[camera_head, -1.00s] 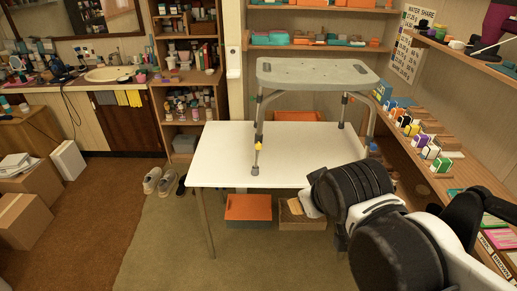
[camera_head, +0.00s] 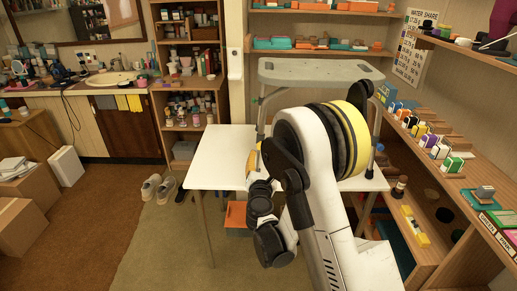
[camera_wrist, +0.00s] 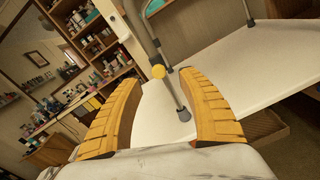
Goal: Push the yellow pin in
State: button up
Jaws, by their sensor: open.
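The yellow pin (camera_wrist: 158,71) shows as a round yellow head on a grey leg (camera_wrist: 172,92) of the bath stool in the wrist view. The leg stands on the white table (camera_wrist: 240,77). My gripper (camera_wrist: 160,108) is open, with its two yellow-brown ridged fingers spread to either side of the leg in the picture and nothing between them. The pin lies beyond the fingertips, and I see no contact. In the head view the stool's grey seat (camera_head: 320,70) shows above the table, while my arm hides the pin and most of the near leg.
Shelves with several small coloured blocks (camera_head: 430,140) run along the right wall. A shelf unit with bottles (camera_head: 185,105) stands behind the table. Shoes (camera_head: 157,187) lie on the floor left of it. The left part of the tabletop (camera_head: 215,160) is bare.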

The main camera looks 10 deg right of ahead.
aim_at(260, 148)
jog(key=shift+n+y, duration=0.3)
jog(key=shift+n, duration=0.4)
jog(key=x, duration=0.3)
jog(key=f+x, duration=0.1)
jog(key=x, duration=0.6)
jog(key=shift+a+f+b, duration=0.2)
jog(key=shift+a+b, duration=0.15)
jog(key=shift+a, duration=0.05)
jog(key=shift+w+d+r, duration=0.1)
jog(key=shift+w+d, duration=0.05)
jog(key=shift+w, duration=0.4)
grip_shut()
